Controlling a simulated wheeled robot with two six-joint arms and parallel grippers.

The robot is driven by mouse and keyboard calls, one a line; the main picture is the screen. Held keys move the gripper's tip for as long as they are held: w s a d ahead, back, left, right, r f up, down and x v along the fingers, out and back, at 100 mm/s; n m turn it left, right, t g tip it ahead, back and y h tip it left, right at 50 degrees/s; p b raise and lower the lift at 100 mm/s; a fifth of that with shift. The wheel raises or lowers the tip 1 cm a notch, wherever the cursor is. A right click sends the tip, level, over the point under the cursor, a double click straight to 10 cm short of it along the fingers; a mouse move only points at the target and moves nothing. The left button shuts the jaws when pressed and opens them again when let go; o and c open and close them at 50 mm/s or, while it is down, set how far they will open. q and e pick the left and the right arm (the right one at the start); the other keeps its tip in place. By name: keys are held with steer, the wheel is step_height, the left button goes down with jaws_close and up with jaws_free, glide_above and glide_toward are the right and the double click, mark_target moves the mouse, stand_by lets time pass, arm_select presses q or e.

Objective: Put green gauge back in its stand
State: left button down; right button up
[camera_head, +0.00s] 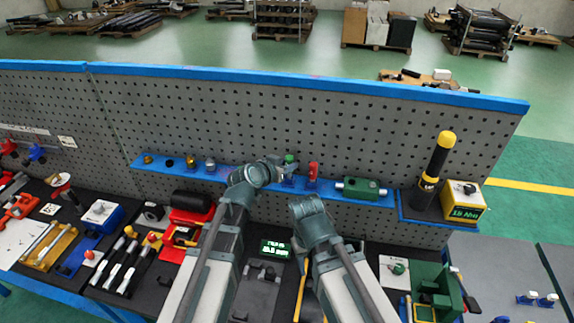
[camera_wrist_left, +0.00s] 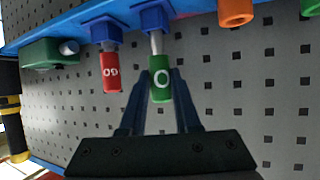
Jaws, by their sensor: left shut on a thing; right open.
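The green gauge (camera_wrist_left: 160,88) has a green handle with a white mark and a metal pin. My left gripper (camera_wrist_left: 159,80) is shut on its handle. The pin reaches the blue stand (camera_wrist_left: 152,17) on the blue shelf; how deep it sits in the stand cannot be told. In the head view the green gauge (camera_head: 290,158) shows small beside my left gripper (camera_head: 277,168), left of the red gauge (camera_head: 313,170). My right gripper (camera_head: 307,207) is lower, in front of the pegboard, empty as far as I see, its fingers unclear.
The red gauge, also in the left wrist view (camera_wrist_left: 111,72), sits in its own blue stand close beside the green one. A green block (camera_head: 365,188) lies further right on the blue shelf (camera_head: 220,172). A black-yellow cylinder (camera_head: 436,160) stands at the right. The bench below is crowded.

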arm_select(q)
steer(key=shift+f+b, duration=0.65)
steer(key=shift+f, duration=0.1)
steer(key=c, duration=0.5)
jaws_free()
steer(key=shift+r, duration=0.15)
steer(key=shift+c, duration=0.2)
steer(key=shift+p+v, duration=1.3)
steer(key=shift+v, duration=1.2)
